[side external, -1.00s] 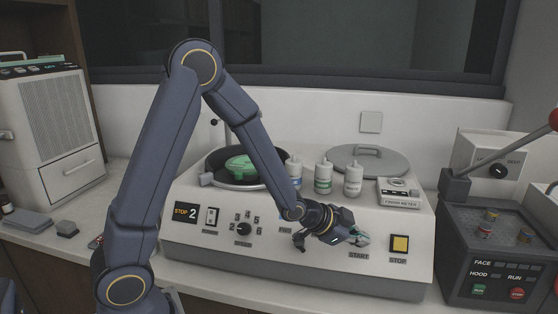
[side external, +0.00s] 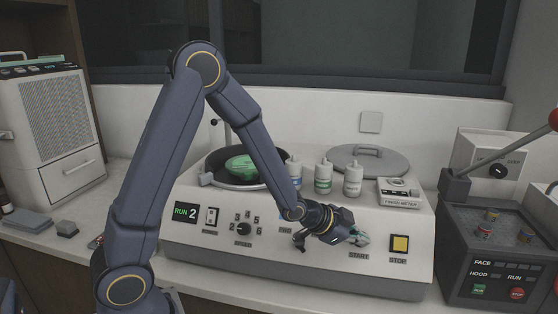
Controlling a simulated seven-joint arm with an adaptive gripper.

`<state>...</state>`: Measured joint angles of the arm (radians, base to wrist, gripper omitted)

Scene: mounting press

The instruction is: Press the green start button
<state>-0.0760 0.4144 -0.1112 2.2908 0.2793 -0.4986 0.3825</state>
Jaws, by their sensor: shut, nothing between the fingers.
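The start button on the front panel of the white machine (side external: 300,262) is hidden behind my gripper; only the START label (side external: 359,255) shows below the fingertips. My gripper (side external: 361,239) is shut and empty, with its fingertips at the panel just above that label. I cannot tell whether they touch the button. The small display (side external: 186,212) on the machine's left reads RUN 2 in green. The yellow STOP button (side external: 400,244) is to the right of my gripper.
A black bowl (side external: 220,180) with a green piece (side external: 241,166) is set in the machine's top. Several white bottles (side external: 323,178), a grey lid (side external: 371,160) and a small meter (side external: 399,191) stand behind my gripper. A dark control box (side external: 501,262) is at right.

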